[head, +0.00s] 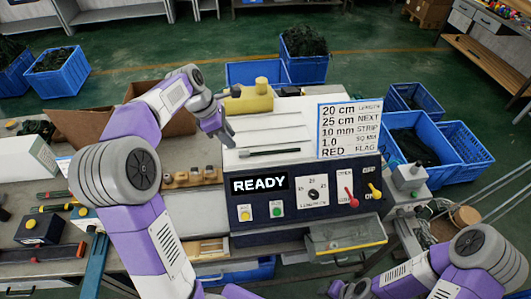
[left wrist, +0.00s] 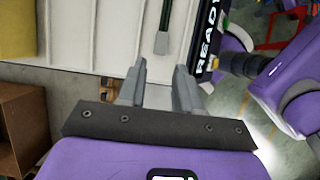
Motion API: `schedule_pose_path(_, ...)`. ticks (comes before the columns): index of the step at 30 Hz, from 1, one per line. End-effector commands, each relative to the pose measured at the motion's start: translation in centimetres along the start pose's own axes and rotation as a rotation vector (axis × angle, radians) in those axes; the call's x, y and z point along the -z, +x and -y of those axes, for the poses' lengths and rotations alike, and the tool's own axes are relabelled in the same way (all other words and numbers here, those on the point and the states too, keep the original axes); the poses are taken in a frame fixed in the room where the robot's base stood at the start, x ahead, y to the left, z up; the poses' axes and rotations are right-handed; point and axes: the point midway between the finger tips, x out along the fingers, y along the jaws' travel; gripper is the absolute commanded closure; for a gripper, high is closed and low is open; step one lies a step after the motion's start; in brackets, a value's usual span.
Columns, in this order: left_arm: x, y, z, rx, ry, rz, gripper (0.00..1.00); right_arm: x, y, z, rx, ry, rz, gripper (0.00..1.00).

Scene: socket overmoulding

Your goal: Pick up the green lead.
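A thin dark rod (head: 270,152) lies flat on the white top of the machine in the head view. In the left wrist view it shows as a dark green lead (left wrist: 167,18) with a grey end piece (left wrist: 162,43). My left gripper (head: 224,138) is over the left part of the machine top, just left of the lead. In the left wrist view the two fingers of my left gripper (left wrist: 159,85) stand apart with nothing between them. The lead lies beyond the fingertips, untouched. Parts of my right arm show, but its fingers are not visible.
The machine's READY display (head: 259,185) and knobs face me. A sign (head: 350,128) stands at the top's right, a yellow part (head: 249,99) at its back. An open cardboard box (head: 85,122) and green-handled tools (head: 56,195) are left. Blue crates (head: 467,141) stand on the floor.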

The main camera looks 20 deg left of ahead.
Motion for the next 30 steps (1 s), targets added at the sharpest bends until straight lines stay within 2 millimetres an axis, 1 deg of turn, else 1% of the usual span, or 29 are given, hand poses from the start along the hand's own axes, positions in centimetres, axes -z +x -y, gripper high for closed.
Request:
schedule_pose_path(1, 0.0, 0.6, 0.1, 0.003, 0.0, 0.0, 0.66, 0.0, 0.2, -0.1, 0.0, 0.0, -0.001, 0.57)
schedule_pose_path(8, -0.1, 3.1, 0.0, 0.003, 0.0, -0.001, 0.66, 0.0, 0.4, -0.1, 0.0, 0.0, 0.0, 0.57)
schedule_pose_path(12, -0.3, 5.4, -0.1, 0.005, 0.001, -0.001, 0.66, 0.0, 0.6, -0.2, 0.0, 0.0, 0.0, 0.57)
schedule_pose_path(15, -0.2, 6.6, -0.1, 0.003, 0.001, -0.001, 0.66, 0.1, 0.8, -0.3, 0.0, 0.0, -0.001, 0.57)
schedule_pose_path(18, -0.2, 7.2, -0.1, 0.001, 0.0, -0.001, 0.66, 0.1, 0.8, -0.3, 0.0, 0.0, -0.001, 0.57)
schedule_pose_path(24, -0.3, 7.2, -0.1, 0.0, 0.001, 0.0, 0.66, 0.1, 0.8, -0.3, 0.0, 0.0, -0.001, 0.57)
schedule_pose_path(25, -0.3, 7.2, -0.1, 0.0, 0.001, 0.0, 0.68, 0.1, 0.8, -0.3, 0.0, 0.0, -0.001, 0.57)
schedule_pose_path(26, -0.3, 7.2, -0.1, 0.0, 0.001, 0.0, 0.72, 0.1, 0.8, -0.3, 0.0, 0.0, 0.0, 0.57)
schedule_pose_path(30, -0.3, 7.2, -0.1, 0.0, 0.001, 0.0, 0.94, 0.1, 0.8, -0.3, 0.0, 0.0, 0.0, 0.57)
